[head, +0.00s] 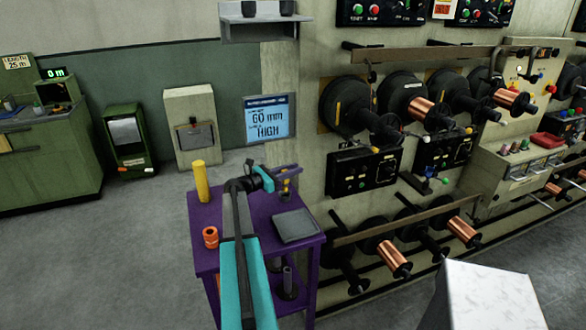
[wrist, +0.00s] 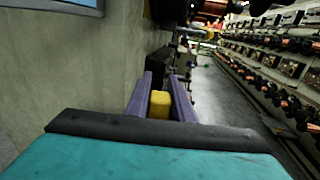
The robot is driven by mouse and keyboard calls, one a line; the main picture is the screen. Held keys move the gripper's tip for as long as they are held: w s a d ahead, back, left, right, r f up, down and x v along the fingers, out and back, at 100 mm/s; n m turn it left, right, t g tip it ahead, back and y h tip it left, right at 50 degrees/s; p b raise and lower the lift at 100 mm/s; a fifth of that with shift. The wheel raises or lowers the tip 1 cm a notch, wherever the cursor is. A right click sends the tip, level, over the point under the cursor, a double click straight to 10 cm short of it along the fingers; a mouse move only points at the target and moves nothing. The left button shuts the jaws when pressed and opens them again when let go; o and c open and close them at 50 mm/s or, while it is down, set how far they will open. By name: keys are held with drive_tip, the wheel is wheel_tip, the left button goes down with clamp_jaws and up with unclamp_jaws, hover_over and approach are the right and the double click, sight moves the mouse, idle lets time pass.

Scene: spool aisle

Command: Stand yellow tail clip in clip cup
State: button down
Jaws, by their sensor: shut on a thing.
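My gripper (head: 287,174) has purple fingers and is shut on a small yellow piece, the yellow tail clip (wrist: 160,104). In the wrist view the clip sits between the two fingers (wrist: 160,98). In the head view the gripper is above the back right part of a purple cart, and the clip shows only as a small yellow patch (head: 285,187). A short orange-red round cup (head: 210,237), apparently the clip cup, stands at the cart's left front, apart from the gripper. Its inside is too small to make out.
The purple cart (head: 262,203) also holds a tall yellow cylinder (head: 201,181) at back left and a grey tray (head: 295,226) at right. A spool machine (head: 400,110) stands close on the right. A screen (head: 269,118) is on the wall behind. Open floor lies left.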

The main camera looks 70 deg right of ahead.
drive_tip(key=shift+f+b, duration=0.3)
drive_tip(key=shift+f, duration=0.65)
drive_tip(key=c, duration=1.5)
unclamp_jaws()
drive_tip(key=shift+o, duration=0.2)
drive_tip(key=b+v, duration=0.4)
drive_tip(key=v, duration=0.9)
drive_tip(key=shift+w+a, duration=0.2)
drive_tip(key=shift+a, duration=0.1)
drive_tip(key=shift+s+f, duration=0.1)
